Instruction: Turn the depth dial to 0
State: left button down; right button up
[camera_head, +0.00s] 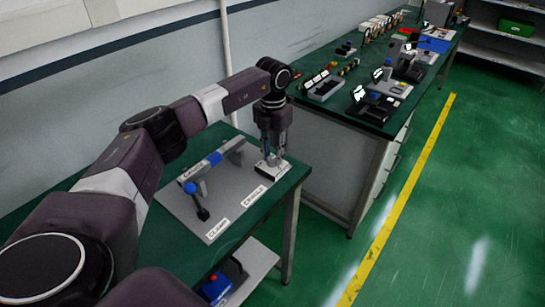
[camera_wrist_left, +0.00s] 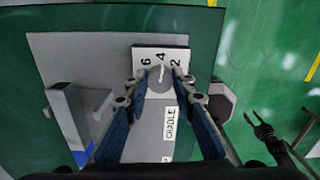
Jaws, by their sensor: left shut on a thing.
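The depth dial is a round grey knob (camera_wrist_left: 159,84) on a white plate marked 6, 4 and 2, in the left wrist view. A pale pointer mark on the knob is by the 4; other numbers are hidden. In the head view the dial's white block (camera_head: 272,171) is at the right end of the grey base plate. My left gripper (camera_head: 270,153) points down over it. In the left wrist view its fingertips (camera_wrist_left: 160,80) are on both sides of the knob, shut on it. A dark two-pronged shape, apparently my right gripper (camera_wrist_left: 258,124), hangs over the floor, prongs apart.
The base plate (camera_head: 222,213) bears a blue-knobbed lever (camera_head: 191,190), a grey raised bar with a blue part (camera_head: 215,158) and labels, one reading CRADLE. A second bench (camera_head: 345,116) with several devices stands behind. Green floor lies open at right.

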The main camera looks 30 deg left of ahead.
pick_arm(q)
jog(key=m+b, duration=0.1)
jog(key=m, duration=0.3)
jog(key=shift+m, duration=0.3)
jog(key=m+b, duration=0.1)
jog(key=m, duration=0.2)
jog(key=shift+m, duration=0.4)
jog(key=m, duration=0.3)
jog(key=shift+m, duration=0.3)
jog(key=m+b, duration=0.1)
jog(key=m, duration=0.3)
jog(key=shift+d+r, duration=0.1)
jog(key=shift+m, duration=0.4)
jog(key=c, duration=1.6)
grip_release()
jog(key=shift+s, duration=0.1)
